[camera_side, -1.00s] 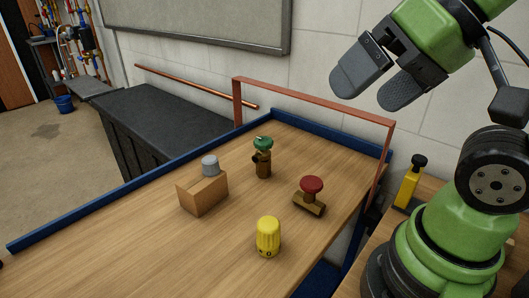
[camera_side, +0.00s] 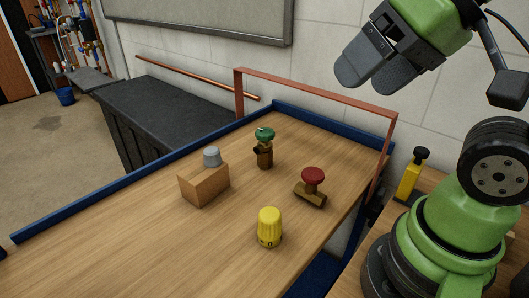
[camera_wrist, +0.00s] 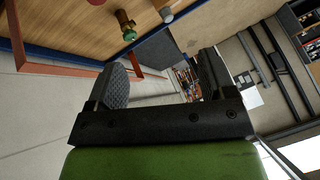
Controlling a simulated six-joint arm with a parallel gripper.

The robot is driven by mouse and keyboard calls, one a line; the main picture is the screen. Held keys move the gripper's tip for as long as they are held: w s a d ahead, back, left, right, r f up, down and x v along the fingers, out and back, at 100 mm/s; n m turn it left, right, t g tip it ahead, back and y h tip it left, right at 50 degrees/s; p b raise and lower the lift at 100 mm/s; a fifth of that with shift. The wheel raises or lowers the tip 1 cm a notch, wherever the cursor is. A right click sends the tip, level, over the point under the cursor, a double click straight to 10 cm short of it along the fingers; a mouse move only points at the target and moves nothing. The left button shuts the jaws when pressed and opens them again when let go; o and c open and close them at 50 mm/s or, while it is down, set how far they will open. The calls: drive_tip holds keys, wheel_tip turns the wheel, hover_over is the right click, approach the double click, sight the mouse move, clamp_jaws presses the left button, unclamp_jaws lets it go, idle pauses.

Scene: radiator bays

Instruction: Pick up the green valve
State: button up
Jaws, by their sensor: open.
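The green valve (camera_side: 265,148) has a green round top on a brass body and stands upright on the wooden table, toward its far side. In the wrist view the green valve (camera_wrist: 126,26) shows near the top edge, beyond the left finger. My gripper (camera_side: 363,80) is in the air at the upper right, above and well apart from the valve. In the wrist view my gripper (camera_wrist: 162,85) shows its two fingers spread, with nothing between them.
A copper-coloured frame (camera_side: 318,92) rises at the table's back right. A blue rim (camera_side: 170,155) edges the table (camera_side: 150,250). The front left is clear.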

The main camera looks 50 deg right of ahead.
drive_tip(key=w+d+n+g+h, duration=0.1)
drive_tip(key=w+d+n+g, duration=0.1)
drive_tip(key=w+n, duration=0.4)
drive_tip(key=n+g+h, duration=0.5)
drive_tip(key=n, duration=1.1)
hover_over(262, 133)
drive_tip(key=a, duration=0.2)
wheel_tip(262, 133, down, 16)
drive_tip(key=f, duration=0.2)
drive_tip(key=d+f, duration=0.1)
drive_tip(key=f, duration=0.1)
drive_tip(key=shift+s+n, duration=0.1)
drive_tip(key=shift+n, duration=0.2)
drive_tip(key=shift+x, duration=3.15)
drive_tip(key=shift+a, duration=0.15)
drive_tip(key=c, duration=1.2)
drive_tip(key=shift+c, duration=0.2)
drive_tip(key=shift+r, duration=0.1)
